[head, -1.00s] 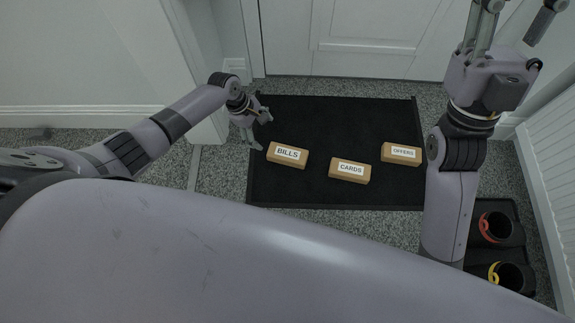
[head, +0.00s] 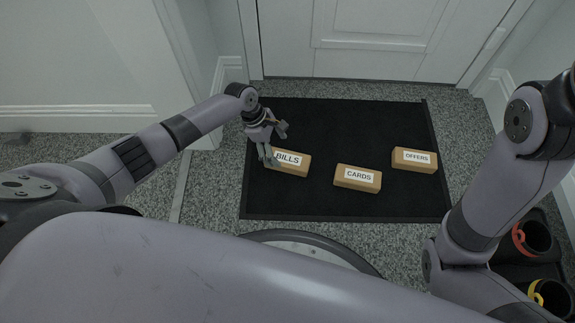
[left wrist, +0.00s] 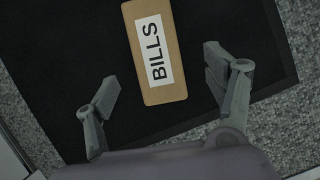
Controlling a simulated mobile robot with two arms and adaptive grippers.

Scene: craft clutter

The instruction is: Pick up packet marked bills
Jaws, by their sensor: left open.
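The packet marked BILLS (head: 295,164) is a brown box with a white label, lying on the black mat at its left part. In the left wrist view the BILLS packet (left wrist: 154,50) lies ahead of the fingers, its near end close to the gap between them. My left gripper (head: 276,145) is open and empty at the packet's left end, and one finger covers part of that end in the head view. The two open fingers also show in the left wrist view (left wrist: 160,90). Whether they touch the packet I cannot tell. My right gripper is out of view.
The CARDS packet (head: 357,178) and the OFFERS packet (head: 414,159) lie to the right on the black mat (head: 330,130). A white door (head: 390,40) stands behind. Dark shoes (head: 533,238) with red and yellow parts sit at the lower right.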

